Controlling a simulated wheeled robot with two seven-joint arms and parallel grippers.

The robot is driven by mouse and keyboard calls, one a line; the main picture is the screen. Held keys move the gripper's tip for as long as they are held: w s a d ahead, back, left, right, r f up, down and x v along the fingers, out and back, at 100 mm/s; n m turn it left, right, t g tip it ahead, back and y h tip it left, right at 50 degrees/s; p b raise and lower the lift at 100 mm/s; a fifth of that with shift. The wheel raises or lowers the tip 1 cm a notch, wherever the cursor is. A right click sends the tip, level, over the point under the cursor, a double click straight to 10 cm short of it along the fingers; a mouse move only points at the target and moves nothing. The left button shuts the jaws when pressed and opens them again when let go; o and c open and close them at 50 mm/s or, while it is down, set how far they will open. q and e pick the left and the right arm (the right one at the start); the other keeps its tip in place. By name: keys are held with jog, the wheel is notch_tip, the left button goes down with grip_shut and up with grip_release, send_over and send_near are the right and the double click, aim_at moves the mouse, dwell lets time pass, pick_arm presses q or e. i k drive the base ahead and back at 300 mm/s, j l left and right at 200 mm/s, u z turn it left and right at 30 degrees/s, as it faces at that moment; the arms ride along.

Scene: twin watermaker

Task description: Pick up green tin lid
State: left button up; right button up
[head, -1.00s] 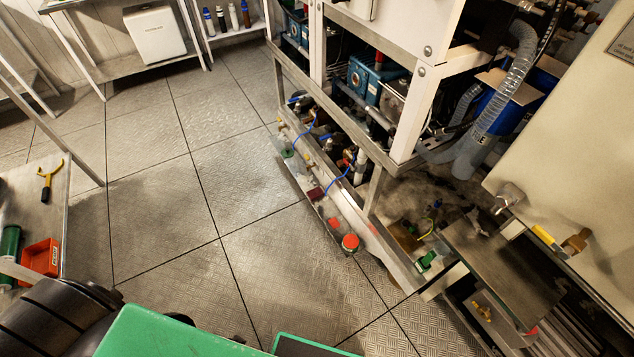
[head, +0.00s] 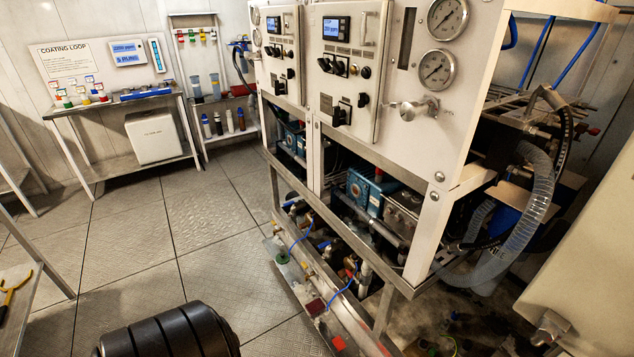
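I cannot make out a green tin lid for certain. A small green round thing (head: 281,258) sits in the low tray along the front of the machine frame; whether it is a lid is too small to tell. Small containers with coloured parts (head: 80,97), some perhaps green, stand on the back-left bench, also too small to identify. Neither gripper is in view. A black ribbed part at the bottom edge seems to be mine.
The machine (head: 335,100) with gauges and panels fills the centre and right. A steel bench (head: 118,103) with a white box (head: 153,137) on its lower shelf stands at the back left. A pale tank (head: 590,255) is at the right. The floor (head: 140,245) left of the machine is clear.

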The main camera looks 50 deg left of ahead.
aim_at(283, 258)
jog(key=j+z, duration=0.2)
jog(key=j, duration=0.6)
jog(key=j+z, duration=0.2)
jog(key=j, duration=0.65)
jog(key=j+z, duration=0.2)
jog(key=j, duration=0.6)
jog(key=k+j+z, duration=0.2)
jog(key=j, duration=0.6)
jog(key=i+j, duration=0.05)
